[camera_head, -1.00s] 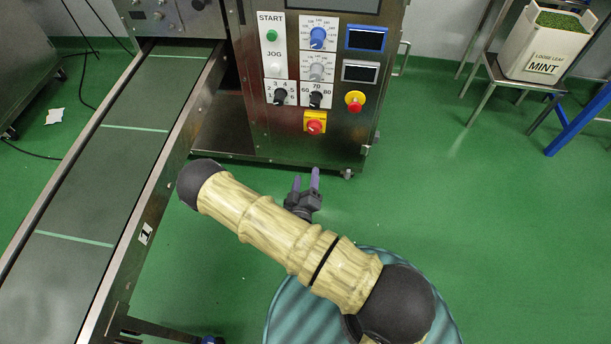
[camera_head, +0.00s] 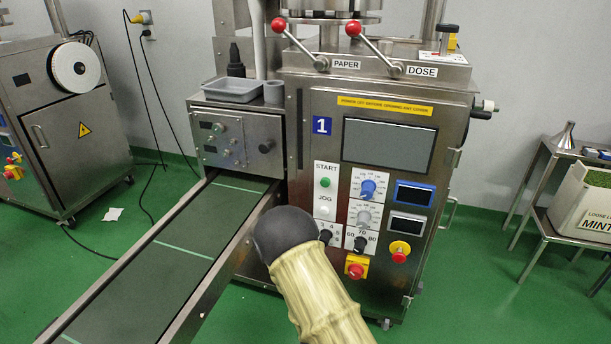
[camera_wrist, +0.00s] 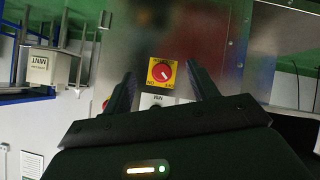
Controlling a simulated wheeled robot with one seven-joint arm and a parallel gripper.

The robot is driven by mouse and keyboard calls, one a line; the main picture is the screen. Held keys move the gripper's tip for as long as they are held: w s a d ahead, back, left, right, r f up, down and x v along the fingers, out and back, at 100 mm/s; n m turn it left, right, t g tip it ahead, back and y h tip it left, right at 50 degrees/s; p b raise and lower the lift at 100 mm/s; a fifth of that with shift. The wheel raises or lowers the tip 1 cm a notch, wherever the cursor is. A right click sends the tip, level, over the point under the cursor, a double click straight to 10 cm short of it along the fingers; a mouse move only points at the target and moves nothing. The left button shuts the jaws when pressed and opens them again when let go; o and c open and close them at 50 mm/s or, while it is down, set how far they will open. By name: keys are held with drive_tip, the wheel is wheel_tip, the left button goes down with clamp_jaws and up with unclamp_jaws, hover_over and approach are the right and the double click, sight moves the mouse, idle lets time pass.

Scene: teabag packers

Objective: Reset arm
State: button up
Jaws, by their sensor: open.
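My gripper (camera_wrist: 160,95) shows in the wrist view with its two dark fingers spread apart and nothing between them. Beyond the fingers is a red rotary switch on a yellow plate (camera_wrist: 161,73) on the machine's metal face, apart from the fingertips. In the head view part of my arm, with its yellowish sleeve and dark joint, rises from the bottom in front of the machine (camera_head: 384,220). The arm's joint covers part of the lower control panel. My gripper does not show in the head view.
A conveyor (camera_head: 170,245) slopes down left from the machine. Two red-knobbed levers labelled PAPER (camera_head: 298,45) and DOSE (camera_head: 378,50) are on top. A grey tray (camera_head: 232,90) sits beside them. A mint box (camera_head: 590,207) stands on a rack at right. Green floor is open between.

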drive_tip(key=s+d+r+g+y+p, duration=0.1)
drive_tip(key=s+d+r+g+y, duration=0.2)
drive_tip(key=s+r, duration=0.65)
drive_tip(key=s+d+r+g+y, duration=0.2)
drive_tip(key=s+r+g, duration=0.3)
drive_tip(key=r, duration=0.8)
wheel_tip(320, 180, up, 38)
drive_tip(key=s+p, duration=0.1)
drive_tip(key=p, duration=3.7)
drive_tip(key=shift+t, duration=0.4)
drive_tip(key=shift+c, duration=0.5)
